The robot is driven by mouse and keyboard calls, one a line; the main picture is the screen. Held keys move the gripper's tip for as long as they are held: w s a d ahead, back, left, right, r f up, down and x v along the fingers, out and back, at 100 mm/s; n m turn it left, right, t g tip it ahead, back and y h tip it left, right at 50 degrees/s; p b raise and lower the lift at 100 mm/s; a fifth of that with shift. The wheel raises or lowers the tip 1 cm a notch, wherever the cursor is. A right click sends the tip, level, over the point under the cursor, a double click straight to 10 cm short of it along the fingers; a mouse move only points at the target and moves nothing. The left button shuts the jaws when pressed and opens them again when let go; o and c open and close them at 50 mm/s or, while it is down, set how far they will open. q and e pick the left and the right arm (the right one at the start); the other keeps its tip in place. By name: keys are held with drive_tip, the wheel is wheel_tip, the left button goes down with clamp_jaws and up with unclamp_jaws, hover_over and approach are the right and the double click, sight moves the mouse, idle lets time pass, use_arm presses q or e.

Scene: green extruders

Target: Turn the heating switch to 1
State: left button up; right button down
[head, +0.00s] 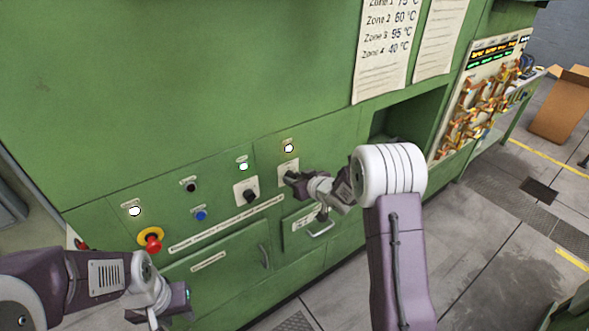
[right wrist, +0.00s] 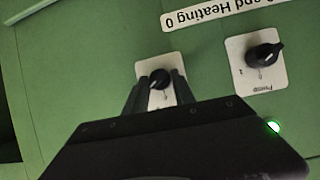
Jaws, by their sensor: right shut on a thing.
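The heating switch is a black rotary knob on a white plate on the green panel. The knob (right wrist: 160,77) sits between the two dark fingers of my right gripper (right wrist: 158,92), which is shut on it. In the head view the switch's plate (head: 287,166) shows behind the tips of my right gripper (head: 292,179). The fingers and small size hide the knob's pointer and markings. My left gripper (head: 170,308) is at the lower left, away from the switch; its jaws are not clear.
A second switch, labelled Pump (right wrist: 264,56), is beside the held one; it also shows in the head view (head: 247,192). A red emergency button (head: 151,241) and a blue button (head: 201,215) are further left. A drawer handle (head: 321,229) juts out below.

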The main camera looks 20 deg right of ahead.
drive_tip(key=shift+p, duration=0.45)
drive_tip(key=shift+y, duration=0.3)
drive_tip(key=c, duration=1.1)
unclamp_jaws()
drive_tip(key=b+v, duration=0.1)
drive_tip(key=v, duration=0.8)
